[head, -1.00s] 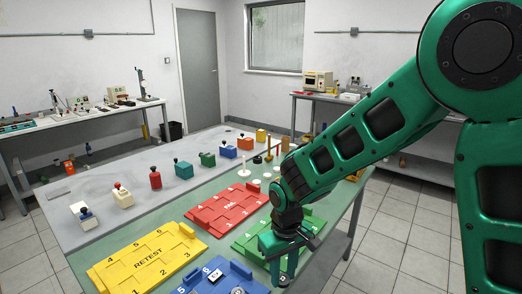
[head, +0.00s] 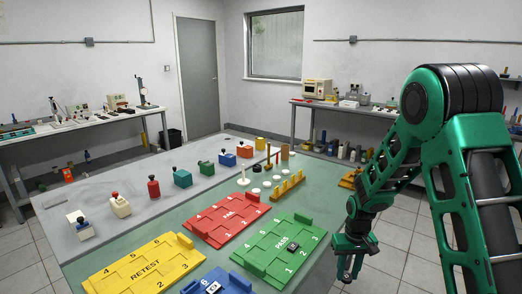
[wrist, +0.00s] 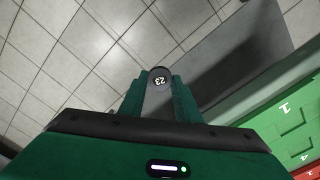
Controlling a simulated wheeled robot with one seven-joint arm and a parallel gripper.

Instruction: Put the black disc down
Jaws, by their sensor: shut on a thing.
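My gripper (head: 349,272) hangs off the right edge of the table, over the floor, with its fingers pointing down. In the wrist view my gripper (wrist: 159,92) is shut on a small black disc (wrist: 159,72) marked 23, held between the fingertips. The disc cannot be made out in the head view. The green PASS tray (head: 262,246) lies on the table to the left of my gripper; its corner also shows at right in the wrist view (wrist: 285,122). A dark piece with a pale top (head: 291,247) sits on the PASS tray.
The yellow RETEST tray (head: 130,273), red FAIL tray (head: 213,233) and blue tray (head: 236,275) lie on the green table mat. A yellow pegged rack (head: 287,186) and white discs stand behind the PASS tray. Several coloured weights line the table's far left side. Tiled floor lies below my gripper.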

